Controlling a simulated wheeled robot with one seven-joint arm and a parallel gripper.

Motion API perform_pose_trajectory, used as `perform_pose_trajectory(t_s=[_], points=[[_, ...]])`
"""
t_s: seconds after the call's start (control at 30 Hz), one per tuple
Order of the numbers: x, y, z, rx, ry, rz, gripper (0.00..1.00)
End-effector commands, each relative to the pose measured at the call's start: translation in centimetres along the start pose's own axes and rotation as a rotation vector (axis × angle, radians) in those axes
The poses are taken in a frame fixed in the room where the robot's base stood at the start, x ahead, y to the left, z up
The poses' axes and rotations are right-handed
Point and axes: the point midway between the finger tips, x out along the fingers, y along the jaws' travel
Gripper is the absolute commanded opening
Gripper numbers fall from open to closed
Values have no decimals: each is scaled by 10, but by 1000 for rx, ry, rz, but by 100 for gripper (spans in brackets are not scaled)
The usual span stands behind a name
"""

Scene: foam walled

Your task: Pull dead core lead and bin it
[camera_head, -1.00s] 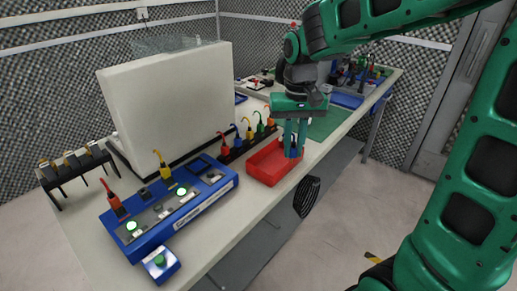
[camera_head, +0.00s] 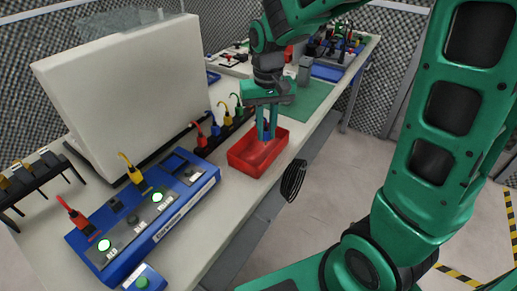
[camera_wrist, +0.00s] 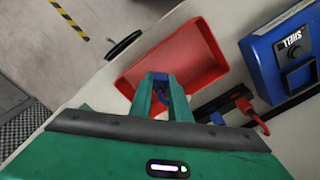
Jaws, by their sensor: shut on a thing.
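My gripper (camera_head: 267,134) is shut on a blue lead (camera_head: 265,131), pointing down over the red bin (camera_head: 243,166). The lead also shows between the fingers in the wrist view (camera_wrist: 162,98). The fingers partly hide it, and I cannot tell whether it touches the bin floor. The red bin is an open tray near the bench's front edge; it looks otherwise empty. The blue test box (camera_head: 196,189) stands to its left. A red lead (camera_head: 80,221) and a yellow lead (camera_head: 135,174) stand upright in the box. Two of its lamps glow green.
A rack of coloured leads (camera_head: 227,121) stands behind the bin. A large pale panel (camera_head: 125,85) rises behind the test box. A small blue button box (camera_head: 143,281) sits in front. A dark holder (camera_head: 35,182) is at left. A green mat (camera_head: 308,98) lies beyond the bin.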

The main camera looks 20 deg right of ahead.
Motion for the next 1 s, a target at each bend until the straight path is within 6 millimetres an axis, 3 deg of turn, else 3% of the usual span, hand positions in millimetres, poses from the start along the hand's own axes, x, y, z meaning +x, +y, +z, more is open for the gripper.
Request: perform_pose_trajectory(t_s=[0.43,0.47,0.53,0.57,0.87,1.0], points=[[9,-1,0,-1,1,0,0],[9,-1,0,-1,1,0,19],[9,-1,0,-1,1,0,35],[9,-1,0,-1,1,0,38],[8,-1,0,-1,1,0,38],[-4,-1,-1,-1,3,-1,38]])
